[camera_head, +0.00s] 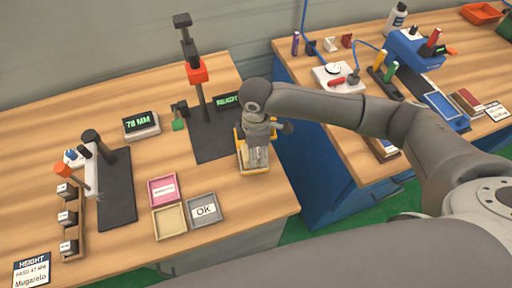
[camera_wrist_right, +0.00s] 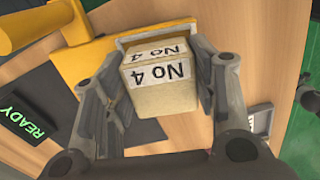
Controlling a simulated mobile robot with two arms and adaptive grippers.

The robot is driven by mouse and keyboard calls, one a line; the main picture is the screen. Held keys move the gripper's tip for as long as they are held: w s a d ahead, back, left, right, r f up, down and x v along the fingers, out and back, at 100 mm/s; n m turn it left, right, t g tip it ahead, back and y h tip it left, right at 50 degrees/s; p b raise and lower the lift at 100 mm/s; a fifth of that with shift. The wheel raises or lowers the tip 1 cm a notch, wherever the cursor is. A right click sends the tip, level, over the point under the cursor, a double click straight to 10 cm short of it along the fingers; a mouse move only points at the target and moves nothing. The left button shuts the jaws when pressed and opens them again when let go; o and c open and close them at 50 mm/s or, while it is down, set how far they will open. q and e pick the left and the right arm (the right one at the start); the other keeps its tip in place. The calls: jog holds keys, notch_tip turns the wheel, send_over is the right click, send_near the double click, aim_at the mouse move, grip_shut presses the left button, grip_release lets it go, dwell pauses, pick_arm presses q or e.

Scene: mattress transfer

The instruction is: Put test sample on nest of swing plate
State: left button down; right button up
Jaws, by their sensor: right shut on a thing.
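The test sample (camera_wrist_right: 162,92) is a beige block with white "No 4" labels. It sits between the fingers of my right gripper (camera_wrist_right: 155,105), which is shut on it. In the head view my right gripper (camera_head: 257,155) points down over the yellow swing plate (camera_head: 241,138) at the table's right edge and hides most of the sample. I cannot tell whether the sample touches the plate. My left gripper is not in view.
A tester with a dark base (camera_head: 212,142), a tall column with an orange block (camera_head: 197,72) and a READY display (camera_head: 228,101) stands left of the gripper. Pink, beige and grey OK trays (camera_head: 205,209) lie in front. A blue-sided bench (camera_head: 315,150) stands right across a gap.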

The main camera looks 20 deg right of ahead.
jog(key=shift+f, duration=0.15)
jog(key=o, duration=1)
jog(key=shift+c, duration=0.2)
notch_tip(320, 180, up, 12)
jog(key=b, duration=0.1)
dwell(0.4)
